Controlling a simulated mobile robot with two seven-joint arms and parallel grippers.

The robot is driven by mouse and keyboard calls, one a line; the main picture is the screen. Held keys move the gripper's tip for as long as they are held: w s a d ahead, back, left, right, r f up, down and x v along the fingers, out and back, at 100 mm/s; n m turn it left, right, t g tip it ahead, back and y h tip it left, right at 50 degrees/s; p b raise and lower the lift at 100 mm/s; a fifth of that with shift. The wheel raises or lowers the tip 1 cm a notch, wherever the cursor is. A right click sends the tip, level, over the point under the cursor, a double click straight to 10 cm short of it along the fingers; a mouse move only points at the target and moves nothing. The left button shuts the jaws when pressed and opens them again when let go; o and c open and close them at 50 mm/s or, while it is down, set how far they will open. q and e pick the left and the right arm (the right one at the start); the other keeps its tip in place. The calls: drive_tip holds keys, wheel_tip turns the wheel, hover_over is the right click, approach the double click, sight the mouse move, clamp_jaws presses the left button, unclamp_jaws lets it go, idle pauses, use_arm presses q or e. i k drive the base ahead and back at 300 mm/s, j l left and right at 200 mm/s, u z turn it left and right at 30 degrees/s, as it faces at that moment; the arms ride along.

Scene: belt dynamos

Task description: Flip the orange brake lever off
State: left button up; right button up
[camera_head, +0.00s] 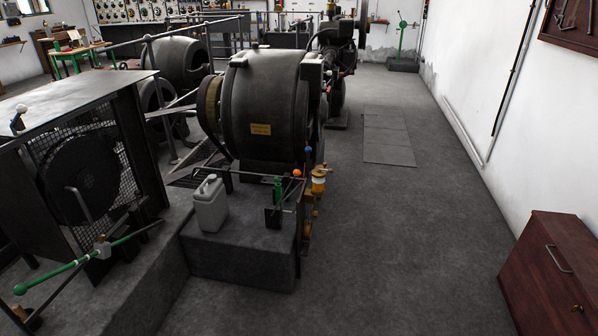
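A small orange knob (297,173) shows at the front right of the big black dynamo (265,105), above a dark plinth. It seems to top a thin lever, whose shaft is too small to make out, so I cannot tell its position. A blue knob (308,150) stands just above and to its right. A yellow and white fitting (319,175) sits right beside it, over brass parts. Neither of my grippers is in view.
A grey canister (210,204) and a green-handled part (278,193) stand on the plinth (240,257). A green-ended rod (60,274) and a mesh-guarded machine (90,165) fill the left. A wooden chest (550,270) stands at right. The floor (400,225) between is clear.

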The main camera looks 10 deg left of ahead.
sight(297, 173)
drive_tip(key=i+l+u, duration=0.1)
drive_tip(key=u, duration=0.45)
drive_tip(key=i+l+u, duration=0.5)
drive_tip(key=l, duration=0.2)
drive_tip(key=i+l+u, duration=0.1)
drive_tip(key=i+l, duration=0.35)
drive_tip(key=l, duration=0.3)
drive_tip(key=i+l, duration=0.15)
drive_tip(key=l, duration=0.2)
drive_tip(key=i+l, duration=0.35)
drive_tip(key=l, duration=0.3)
drive_tip(key=i+l+u, duration=0.1)
drive_tip(key=l, duration=0.25)
drive_tip(key=i+l, duration=0.25)
drive_tip(key=l, duration=0.1)
